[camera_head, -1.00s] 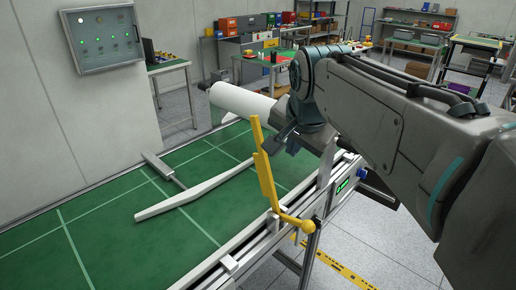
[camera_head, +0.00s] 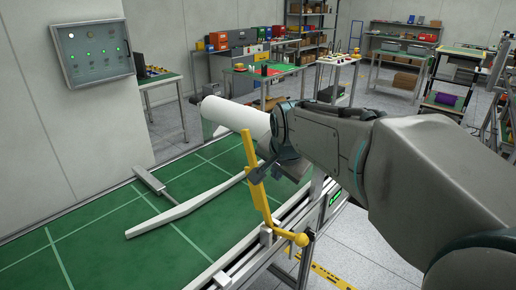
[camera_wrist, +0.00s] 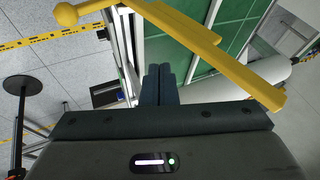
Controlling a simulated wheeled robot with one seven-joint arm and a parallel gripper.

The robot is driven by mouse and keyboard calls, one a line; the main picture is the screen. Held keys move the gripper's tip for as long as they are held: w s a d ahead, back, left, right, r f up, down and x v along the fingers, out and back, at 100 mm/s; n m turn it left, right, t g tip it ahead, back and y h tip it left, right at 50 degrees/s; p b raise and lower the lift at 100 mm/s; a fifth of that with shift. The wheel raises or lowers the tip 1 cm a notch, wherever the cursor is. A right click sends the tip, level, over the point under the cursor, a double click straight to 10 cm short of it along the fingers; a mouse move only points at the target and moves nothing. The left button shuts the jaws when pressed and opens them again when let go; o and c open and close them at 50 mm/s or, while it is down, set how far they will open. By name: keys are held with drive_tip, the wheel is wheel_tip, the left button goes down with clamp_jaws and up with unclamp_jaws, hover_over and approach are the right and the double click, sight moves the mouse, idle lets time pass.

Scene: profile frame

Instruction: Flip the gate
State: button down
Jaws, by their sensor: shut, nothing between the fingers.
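The gate appears to be a yellow bar (camera_head: 258,188) on the near rail of the green-topped table. It stands up, leaning slightly left, and a short arm at its foot ends in a yellow ball knob (camera_head: 301,240). In the wrist view the bar (camera_wrist: 185,32) crosses just beyond my fingertips, with the ball at upper left. My gripper (camera_wrist: 158,68) is shut and empty. In the head view my gripper (camera_head: 264,170) is at the bar's upper part, partly behind it. I cannot tell whether they touch.
A white profile piece (camera_head: 185,215) lies on the green table (camera_head: 95,222), beside a grey pusher-like bar (camera_head: 148,181). A white roll (camera_head: 235,117) is at the table's far end. A control box (camera_head: 92,50) hangs on the wall. Open floor lies right of the table.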

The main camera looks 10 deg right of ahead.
drive_tip(key=shift+w+a+f+p, duration=0.1)
drive_tip(key=shift+w+a+f, duration=0.25)
drive_tip(key=shift+w, duration=0.25)
drive_tip(key=shift+w+a+f+p, duration=0.15)
drive_tip(key=shift+w+a+f, duration=0.2)
drive_tip(key=shift+w, duration=0.2)
drive_tip(key=shift+w+a+f+p, duration=0.1)
drive_tip(key=shift+w+a+f, duration=0.15)
drive_tip(key=shift+w+a, duration=0.3)
drive_tip(key=shift+w+d, duration=0.1)
drive_tip(key=shift+w, duration=0.05)
